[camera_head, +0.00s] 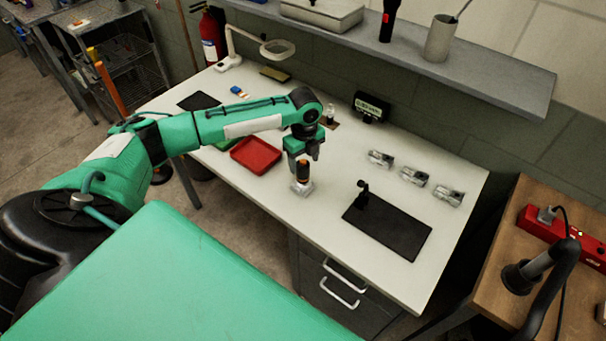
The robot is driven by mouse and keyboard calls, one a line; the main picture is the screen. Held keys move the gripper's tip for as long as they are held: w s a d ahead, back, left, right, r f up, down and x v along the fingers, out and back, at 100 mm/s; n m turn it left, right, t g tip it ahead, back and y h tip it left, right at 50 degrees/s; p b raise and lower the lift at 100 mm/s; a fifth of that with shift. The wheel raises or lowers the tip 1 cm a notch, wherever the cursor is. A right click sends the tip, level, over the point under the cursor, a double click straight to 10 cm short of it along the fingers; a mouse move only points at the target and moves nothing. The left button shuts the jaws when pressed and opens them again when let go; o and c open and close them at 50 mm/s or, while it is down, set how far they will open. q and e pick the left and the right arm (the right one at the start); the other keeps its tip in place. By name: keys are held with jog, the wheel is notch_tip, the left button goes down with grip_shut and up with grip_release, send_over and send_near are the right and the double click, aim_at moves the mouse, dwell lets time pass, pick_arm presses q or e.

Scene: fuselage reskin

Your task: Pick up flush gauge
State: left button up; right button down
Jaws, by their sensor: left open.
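A small upright device with a dark top, an orange band and a silver base (302,187) stands on the white workbench (345,258) near its front edge; I take it to be the flush gauge. My left gripper (304,160) points down just above it, open, with its fingers close to the device's top. I cannot tell whether they touch it. My right gripper is not in view.
A red tray (256,155) lies left of the device. A black mat (400,235) with a small black stand (363,190) lies to the right. Several silver clamp-like parts (414,177) sit behind the mat. A dark display box (371,107) stands at the wall, below a shelf (460,75).

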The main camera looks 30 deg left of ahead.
aim_at(303, 174)
pick_arm(q)
jog(key=f, duration=0.1)
jog(key=f+p, duration=0.2)
jog(key=f, duration=0.1)
jog(key=shift+w+a, duration=0.2)
jog(key=shift+a, duration=0.15)
jog(key=shift+f, duration=0.6)
jog(key=c, duration=0.9)
jog(key=shift+c, duration=1.2)
jog(key=shift+r, duration=0.1)
